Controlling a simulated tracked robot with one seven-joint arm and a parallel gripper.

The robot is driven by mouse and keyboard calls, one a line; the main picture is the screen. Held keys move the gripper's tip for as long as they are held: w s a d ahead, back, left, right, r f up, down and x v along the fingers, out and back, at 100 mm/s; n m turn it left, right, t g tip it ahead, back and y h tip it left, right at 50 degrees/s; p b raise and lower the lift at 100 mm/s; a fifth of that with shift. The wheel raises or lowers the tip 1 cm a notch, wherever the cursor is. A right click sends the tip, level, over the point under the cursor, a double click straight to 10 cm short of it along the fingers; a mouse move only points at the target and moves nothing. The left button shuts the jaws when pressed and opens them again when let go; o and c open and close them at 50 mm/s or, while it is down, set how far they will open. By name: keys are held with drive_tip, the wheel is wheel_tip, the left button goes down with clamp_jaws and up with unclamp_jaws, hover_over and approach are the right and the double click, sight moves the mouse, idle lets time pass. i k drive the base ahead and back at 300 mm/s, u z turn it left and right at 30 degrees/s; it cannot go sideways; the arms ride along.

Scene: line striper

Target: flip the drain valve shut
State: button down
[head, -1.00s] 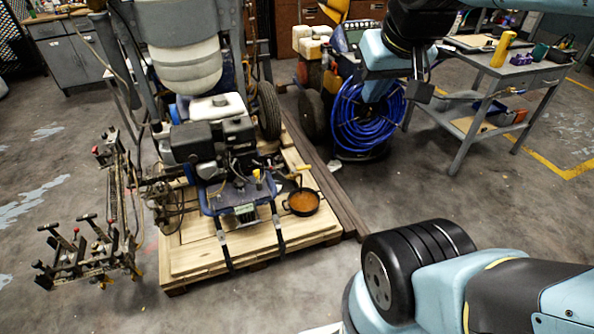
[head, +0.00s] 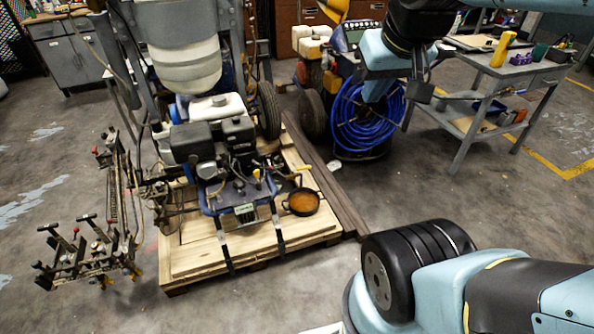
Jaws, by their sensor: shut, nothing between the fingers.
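The striper's engine (head: 212,140) sits on a wooden pallet (head: 195,262) left of centre. At its right side a small yellow lever (head: 299,169) stands out, which looks like the drain valve's handle; its exact angle is too small to tell. Below it a round black pan (head: 301,203) holds orange-brown liquid. My arm comes in from the upper right. My gripper (head: 420,92) is a small dark shape at its end, shut and empty, well to the right of and above the lever in the picture. The fingertips are hard to make out.
A blue hose coil (head: 358,118) on another machine stands behind my arm's end. A grey workbench (head: 520,70) with tools is at right. A metal frame with levers (head: 85,250) stands at the left.

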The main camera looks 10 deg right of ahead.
sight(303, 168)
drive_tip(key=k, duration=0.5)
drive_tip(key=u, duration=1.3)
drive_tip(key=i, duration=0.1)
drive_tip(key=z, duration=3)
drive_tip(key=i, duration=1.75)
drive_tip(key=u, duration=0.15)
